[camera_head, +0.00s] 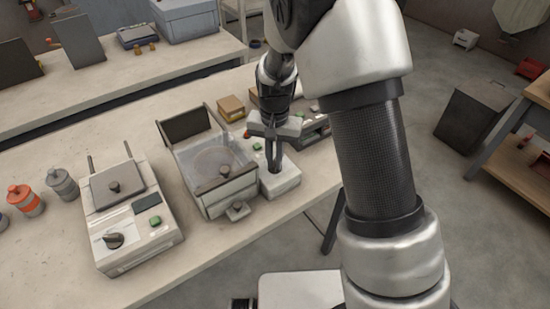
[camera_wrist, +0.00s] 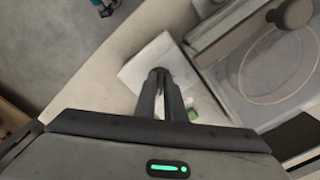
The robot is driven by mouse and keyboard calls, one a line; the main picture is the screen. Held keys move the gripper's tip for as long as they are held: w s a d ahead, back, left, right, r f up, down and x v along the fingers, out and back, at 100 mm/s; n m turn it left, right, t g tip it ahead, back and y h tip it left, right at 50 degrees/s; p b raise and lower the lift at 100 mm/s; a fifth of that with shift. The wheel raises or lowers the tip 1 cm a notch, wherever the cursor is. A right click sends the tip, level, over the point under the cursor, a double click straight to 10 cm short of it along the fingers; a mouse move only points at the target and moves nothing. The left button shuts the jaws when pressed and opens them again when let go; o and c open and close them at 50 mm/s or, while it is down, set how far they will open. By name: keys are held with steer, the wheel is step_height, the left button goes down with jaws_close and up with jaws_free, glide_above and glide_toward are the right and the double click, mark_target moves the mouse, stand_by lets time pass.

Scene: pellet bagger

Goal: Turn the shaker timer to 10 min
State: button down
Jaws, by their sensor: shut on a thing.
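The white timer box (camera_head: 288,183) stands on the bench at the right side of the clear-lidded shaker (camera_head: 231,193). A green button (camera_head: 257,147) shows on the box. My gripper (camera_head: 274,168) points down over the box, its fingers close together. In the wrist view, my gripper (camera_wrist: 162,76) is shut on the small dark timer knob, mostly hidden between the fingertips. The white box (camera_wrist: 137,72) lies beneath, with the green button (camera_wrist: 192,115) beside the right finger. The dial marks and pointer cannot be read.
The shaker's lid and round knob (camera_wrist: 295,13) are close on the right in the wrist view. Yellow boxes (camera_head: 231,107) and another device (camera_head: 315,132) are behind my gripper.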

mark_target(274, 163)
steer(key=shift+w+a+m, duration=0.1)
steer(key=shift+m, duration=1.1)
steer(key=c, duration=1.8)
jaws_free()
steer(key=shift+c, duration=0.2)
step_height(274, 163, up, 18)
steer(key=p, duration=0.1)
steer(key=shift+f, duration=0.25)
steer(key=s+d+r+n+t+y+p, duration=0.1)
steer(key=s+d+r+n+t+p, duration=0.15)
steer(key=s+d+r, duration=0.65)
steer(key=s+d+r+n+t, duration=0.1)
steer(key=s, duration=0.5)
steer(key=s+d+r+n+t+h+p, duration=0.1)
steer(key=s+d+r+n+t, duration=0.1)
steer(key=s, duration=0.4)
steer(key=shift+s+r, duration=0.15)
steer(key=shift+r, duration=0.15)
